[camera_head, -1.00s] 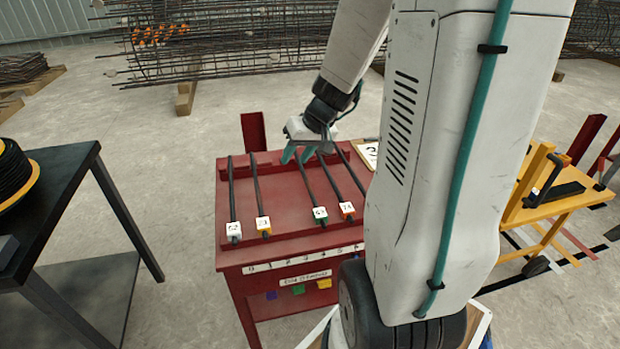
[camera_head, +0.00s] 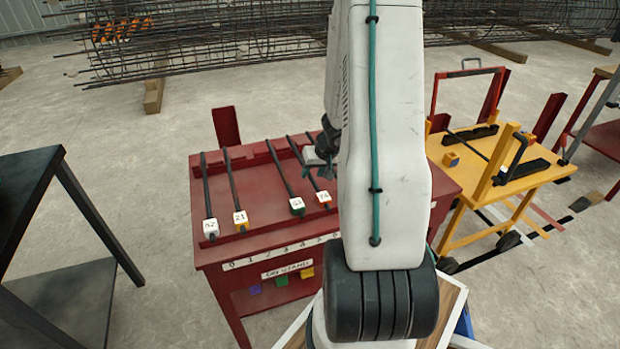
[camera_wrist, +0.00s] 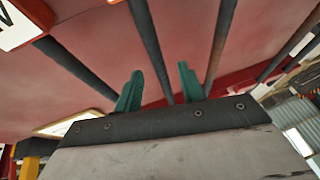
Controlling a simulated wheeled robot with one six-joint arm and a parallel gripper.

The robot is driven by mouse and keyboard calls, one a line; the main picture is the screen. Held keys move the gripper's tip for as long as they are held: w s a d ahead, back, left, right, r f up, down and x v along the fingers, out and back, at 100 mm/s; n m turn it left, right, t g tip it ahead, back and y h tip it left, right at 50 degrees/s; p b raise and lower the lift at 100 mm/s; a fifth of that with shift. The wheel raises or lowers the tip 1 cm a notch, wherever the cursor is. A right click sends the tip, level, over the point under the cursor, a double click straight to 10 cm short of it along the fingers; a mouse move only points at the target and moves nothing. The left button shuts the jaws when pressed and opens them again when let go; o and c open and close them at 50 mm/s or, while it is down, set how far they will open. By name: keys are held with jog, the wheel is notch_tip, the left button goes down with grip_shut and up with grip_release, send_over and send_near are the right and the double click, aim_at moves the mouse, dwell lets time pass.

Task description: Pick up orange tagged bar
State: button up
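The orange tagged bar (camera_head: 311,181) lies on the red bench (camera_head: 265,182), its square tag (camera_head: 324,197) toward the front edge. It is the rightmost of the bars visible there. My gripper (camera_head: 318,168) is above the bench close to this bar, partly hidden by my arm. In the wrist view my gripper (camera_wrist: 158,77) shows two green fingers apart, open, with nothing held. A dark bar (camera_wrist: 148,42) appears in line with the gap between them. I cannot tell which bar this is, nor how far it is from the fingers.
The green tagged bar (camera_head: 283,175) lies just left of the orange one. The yellow tagged bar (camera_head: 232,190) and white tagged bar (camera_head: 206,190) lie further left. A black table (camera_head: 50,190) stands at the left and a yellow cart (camera_head: 510,180) at the right.

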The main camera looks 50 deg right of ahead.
jog(key=shift+w+f, duration=0.25)
jog(key=shift+f, duration=0.3)
grip_shut()
jog(key=shift+r, duration=0.1)
jog(key=shift+r, duration=1.8)
jog(key=s+d+r, duration=0.1)
jog(key=s+d, duration=0.7)
jog(key=s, duration=0.5)
jog(key=shift+s+d+r, duration=0.15)
jog(key=shift+s+d, duration=0.15)
